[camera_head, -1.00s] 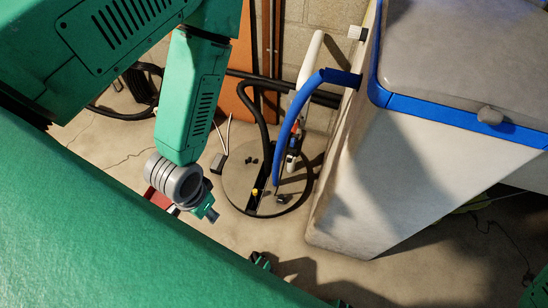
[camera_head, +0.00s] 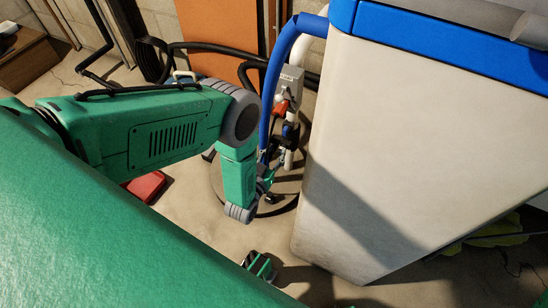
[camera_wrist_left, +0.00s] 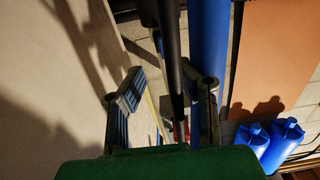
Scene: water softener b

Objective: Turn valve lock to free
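A small red-orange part (camera_head: 281,104), probably the valve lock, sits on a grey box (camera_head: 290,83) on the white pipe (camera_head: 289,157), beside the blue hose (camera_head: 272,85). Its exact setting is too small to tell. My left gripper (camera_head: 266,182) is low beside this pipework, below the red part, partly hidden by its wrist. In the left wrist view its two fingers (camera_wrist_left: 166,92) are spread apart, with a dark pipe (camera_wrist_left: 172,65) showing between or behind them. A bit of red (camera_wrist_left: 183,130) shows low there. Contact cannot be told.
The white cabinet (camera_head: 400,140) with a blue rim stands close on the right. An orange panel (camera_head: 220,40) and black hoses are behind. A red object (camera_head: 146,186) lies on the floor. Blue bottles (camera_wrist_left: 285,137) show in the wrist view. Floor in front is mostly clear.

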